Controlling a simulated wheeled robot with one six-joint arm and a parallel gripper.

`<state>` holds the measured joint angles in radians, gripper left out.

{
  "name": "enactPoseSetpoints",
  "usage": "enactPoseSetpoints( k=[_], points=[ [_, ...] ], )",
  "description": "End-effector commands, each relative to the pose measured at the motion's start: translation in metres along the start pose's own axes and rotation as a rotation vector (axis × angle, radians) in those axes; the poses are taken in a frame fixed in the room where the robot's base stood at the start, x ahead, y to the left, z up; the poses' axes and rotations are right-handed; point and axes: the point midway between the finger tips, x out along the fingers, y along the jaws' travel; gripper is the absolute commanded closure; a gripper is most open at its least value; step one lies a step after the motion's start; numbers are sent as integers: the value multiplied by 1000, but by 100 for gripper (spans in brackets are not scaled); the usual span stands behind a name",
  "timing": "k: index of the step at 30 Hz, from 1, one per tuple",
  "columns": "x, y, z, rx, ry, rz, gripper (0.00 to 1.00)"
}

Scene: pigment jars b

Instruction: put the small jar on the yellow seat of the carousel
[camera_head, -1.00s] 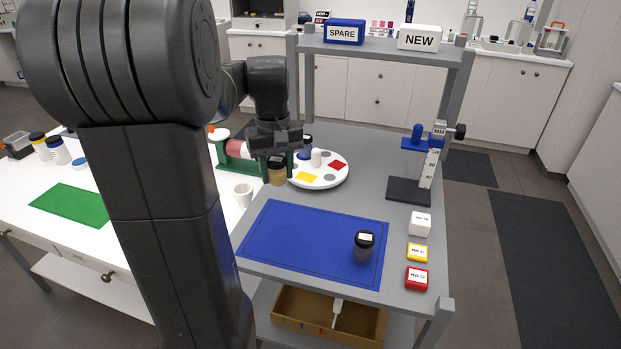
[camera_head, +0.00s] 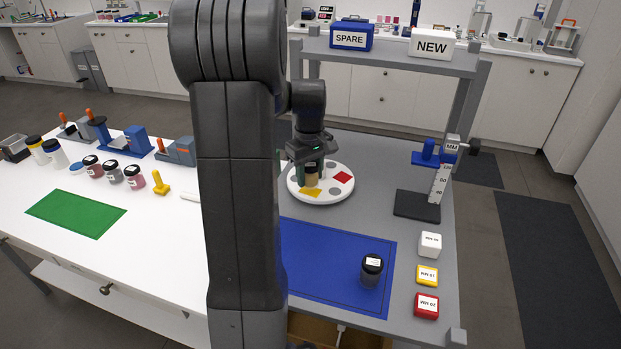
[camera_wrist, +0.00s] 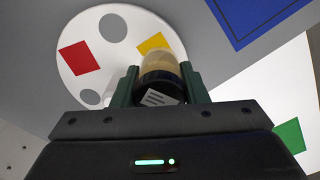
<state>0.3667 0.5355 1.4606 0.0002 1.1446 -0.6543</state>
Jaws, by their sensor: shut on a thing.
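The small jar (camera_head: 311,179) has ochre contents and a black lid. My gripper (camera_head: 310,172) is shut on it, with one dark green finger on each side. In the wrist view the jar (camera_wrist: 160,64) stands between the fingers, lid toward the camera. The white round carousel (camera_head: 325,200) is under it, with red and grey seats beside the yellow one. The yellow seat (camera_head: 308,193) shows just in front of the jar's base and is partly hidden by it; it also shows in the wrist view (camera_wrist: 152,43). I cannot tell whether the jar touches the carousel.
A blue mat (camera_head: 330,265) with a dark-lidded jar (camera_head: 371,270) lies in front of the carousel. A height gauge (camera_head: 437,184) and white, yellow and red boxes (camera_head: 427,305) stand at right. A shelf with SPARE (camera_head: 351,38) and NEW (camera_head: 431,44) bins is behind.

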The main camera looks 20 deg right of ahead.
Motion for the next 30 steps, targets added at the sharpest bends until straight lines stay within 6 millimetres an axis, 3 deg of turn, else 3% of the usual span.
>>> enactPoseSetpoints(
  k=[5,16,17,19,30],
  points=[
    [19,0,0,1,-1,-1,83],
    [24,0,0,1,-1,-1,83],
    [23,0,0,1,0,0,54],
    [22,0,0,1,0,0,41],
    [17,0,0,1,0,0,39]
  ],
)
